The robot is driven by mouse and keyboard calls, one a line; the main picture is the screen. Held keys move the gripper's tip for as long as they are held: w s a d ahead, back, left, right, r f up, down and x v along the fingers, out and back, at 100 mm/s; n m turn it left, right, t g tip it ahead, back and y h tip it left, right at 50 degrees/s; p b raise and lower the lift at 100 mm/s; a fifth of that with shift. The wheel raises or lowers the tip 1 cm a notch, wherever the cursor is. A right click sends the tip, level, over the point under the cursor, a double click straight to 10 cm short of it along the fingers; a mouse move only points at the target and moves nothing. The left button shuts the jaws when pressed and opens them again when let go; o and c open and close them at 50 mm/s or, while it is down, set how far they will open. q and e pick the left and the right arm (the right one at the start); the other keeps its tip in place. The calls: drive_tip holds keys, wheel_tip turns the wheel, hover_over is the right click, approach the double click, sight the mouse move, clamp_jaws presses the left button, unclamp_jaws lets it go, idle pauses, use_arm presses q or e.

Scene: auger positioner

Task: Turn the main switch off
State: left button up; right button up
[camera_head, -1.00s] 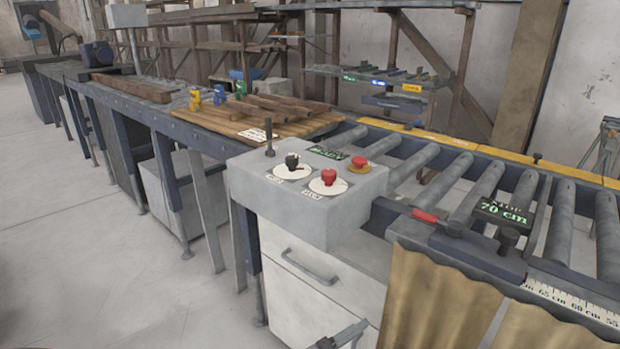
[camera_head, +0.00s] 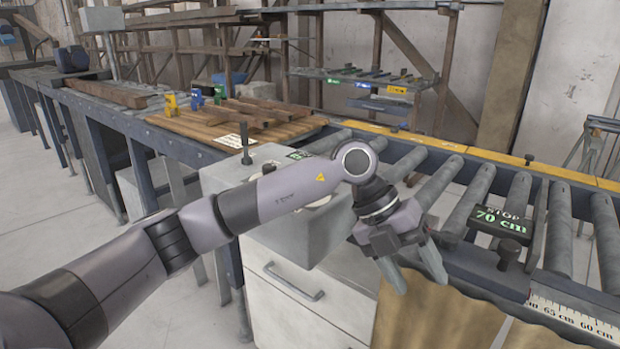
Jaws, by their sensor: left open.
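The grey control box (camera_head: 225,180) stands at the near end of the roller conveyor. My left arm crosses in front of it and hides most of its top, so the black and red knobs cannot be seen. A sliver of a pale dial plate (camera_head: 318,202) shows below my arm. A thin black lever (camera_head: 245,146) stands upright at the box's back left. My left gripper (camera_head: 418,284) is open and empty, pointing down in front of the conveyor edge, right of the box. My right gripper is not in view.
Rollers (camera_head: 462,200) run to the right, with a stop block (camera_head: 500,222) reading 70 cm and a ruler (camera_head: 575,318) along the near edge. White drawers (camera_head: 300,300) and a tan curtain (camera_head: 440,322) are below. Wooden pieces (camera_head: 265,110) lie on the table behind.

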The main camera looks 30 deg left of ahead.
use_arm(q)
drive_tip(key=w+a+r+n+t+y, duration=0.25)
drive_tip(key=a+r+y, duration=0.35)
drive_tip(key=a, duration=0.5)
drive_tip(key=w+a+r+n+t+y, duration=0.15)
drive_tip(key=a+r+n+y, duration=0.25)
drive_tip(key=a+r, duration=0.5)
drive_tip(key=shift+g, duration=0.4)
drive_tip(key=shift+a+x, duration=0.2)
drive_tip(key=shift+x, duration=1.25)
drive_tip(key=shift+a+x, duration=0.2)
drive_tip(key=shift+x, duration=1.25)
drive_tip(key=shift+a+x, duration=0.2)
drive_tip(key=shift+x, duration=1.25)
drive_tip(key=shift+s+r, duration=0.1)
drive_tip(key=shift+s, duration=0.1)
drive_tip(key=c, duration=1)
